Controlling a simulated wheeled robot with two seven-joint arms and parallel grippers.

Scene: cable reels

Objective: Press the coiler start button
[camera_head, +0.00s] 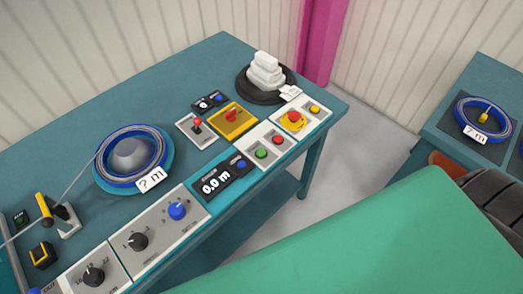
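A pale button panel (269,147) sits on the front right part of the teal table. It holds a round green button (261,154) and a round red button (277,140). The green one looks like a start button, but no label on it is readable. Just left of it a black display (222,179) reads 0.0 m and has a blue button (241,164). A coil of blue and grey cable (131,158) lies on a round turntable with a "? m" tag. Neither of my grippers is in view.
A red mushroom button (294,117) on yellow and a yellow button (314,109) sit right of the panel. A red-handled lever (197,126) and a yellow switch box (233,121) stand behind. Knobs (138,241) line the front left. A second table (455,123) bears another coil.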

